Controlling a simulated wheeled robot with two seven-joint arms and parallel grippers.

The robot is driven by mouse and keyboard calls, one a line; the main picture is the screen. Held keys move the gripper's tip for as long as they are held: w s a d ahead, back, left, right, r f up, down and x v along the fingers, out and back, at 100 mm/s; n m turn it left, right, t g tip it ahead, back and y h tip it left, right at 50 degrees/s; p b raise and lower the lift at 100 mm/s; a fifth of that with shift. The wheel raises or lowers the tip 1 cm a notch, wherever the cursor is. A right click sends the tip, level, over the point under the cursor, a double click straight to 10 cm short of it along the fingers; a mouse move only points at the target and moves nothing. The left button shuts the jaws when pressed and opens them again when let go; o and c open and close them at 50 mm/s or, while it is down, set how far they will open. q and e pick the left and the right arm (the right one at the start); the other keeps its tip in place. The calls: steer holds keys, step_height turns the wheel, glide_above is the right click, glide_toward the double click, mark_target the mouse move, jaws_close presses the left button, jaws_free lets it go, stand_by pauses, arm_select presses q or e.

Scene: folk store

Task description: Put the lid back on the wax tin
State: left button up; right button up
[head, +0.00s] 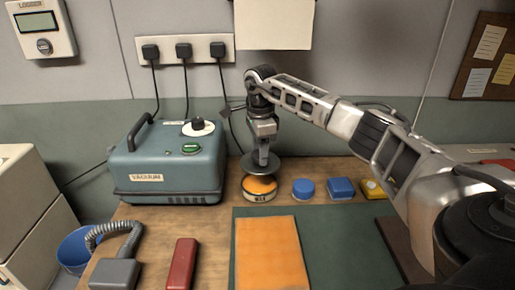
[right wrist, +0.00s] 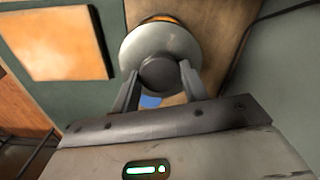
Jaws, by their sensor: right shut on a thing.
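The wax tin (head: 259,196) stands on the wooden worktop, just right of the vacuum unit. Orange wax shows in its open top, and a sliver of the orange also shows past the lid in the right wrist view (right wrist: 163,18). The round grey lid (head: 264,168) is held over the tin, apart from it, with orange visible between them. My right gripper (head: 262,153) is shut on the lid's knob (right wrist: 160,74). In the right wrist view the lid's disc (right wrist: 158,43) hides most of the tin. My left gripper is out of view.
The blue-grey vacuum box (head: 165,165) stands close left of the tin. A blue round block (head: 303,188), a blue square block (head: 341,188) and a yellow block (head: 373,189) line up to the right. An orange board (head: 268,255) lies on the green mat (head: 340,240) in front.

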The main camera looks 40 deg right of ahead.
mark_target(259, 166)
steer(key=shift+f+b, duration=0.35)
steer(key=shift+f, duration=0.3)
step_height(259, 166, down, 2)
steer(key=shift+f+b, duration=0.25)
steer(key=shift+b, duration=0.95)
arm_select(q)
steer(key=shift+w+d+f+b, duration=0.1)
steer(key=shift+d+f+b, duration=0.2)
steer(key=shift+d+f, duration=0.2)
arm_select(e)
steer(key=shift+f, duration=0.9)
arm_select(q)
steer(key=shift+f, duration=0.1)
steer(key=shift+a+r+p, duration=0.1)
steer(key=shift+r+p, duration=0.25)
steer(key=shift+p, duration=0.1)
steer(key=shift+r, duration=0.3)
arm_select(e)
steer(key=shift+f, duration=0.15)
steer(key=o, duration=1.5)
steer(key=shift+o, duration=0.2)
